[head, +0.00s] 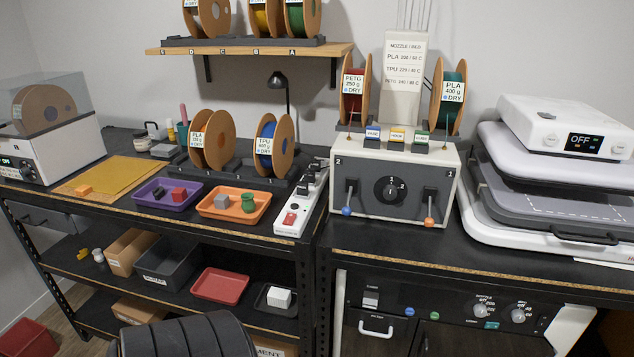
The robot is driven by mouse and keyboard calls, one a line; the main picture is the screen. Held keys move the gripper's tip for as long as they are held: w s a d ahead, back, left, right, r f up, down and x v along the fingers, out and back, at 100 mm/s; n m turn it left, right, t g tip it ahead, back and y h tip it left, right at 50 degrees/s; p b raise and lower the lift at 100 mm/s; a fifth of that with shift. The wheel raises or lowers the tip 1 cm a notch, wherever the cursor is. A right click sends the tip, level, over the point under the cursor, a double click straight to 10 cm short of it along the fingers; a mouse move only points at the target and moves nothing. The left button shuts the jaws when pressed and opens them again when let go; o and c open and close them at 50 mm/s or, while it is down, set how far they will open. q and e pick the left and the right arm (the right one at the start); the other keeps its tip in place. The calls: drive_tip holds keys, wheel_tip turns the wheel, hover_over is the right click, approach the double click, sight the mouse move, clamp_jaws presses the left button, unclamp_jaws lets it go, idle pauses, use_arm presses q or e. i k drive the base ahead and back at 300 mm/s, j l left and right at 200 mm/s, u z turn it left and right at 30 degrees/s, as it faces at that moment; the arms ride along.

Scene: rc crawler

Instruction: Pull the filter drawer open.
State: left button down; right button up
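A dark cabinet front (450,334) stands under the right bench. At its left is a small dark front panel with a white bar handle (376,328) and a small label above it that is too small to read surely; this looks like the filter drawer. It appears shut, and its lower part is cut off by the picture's bottom edge. Neither of my grippers is in view, so nothing is seen touching the handle.
Above the handle are a switch (371,298) and knobs (481,308). The bench above carries a grey-and-white two-spool machine (380,162) and a heat press (560,180). A black ribbed rounded object (185,335) fills the bottom left foreground. Left shelves hold trays and boxes.

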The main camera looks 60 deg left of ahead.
sight(391, 324)
drive_tip(key=u, duration=1.4)
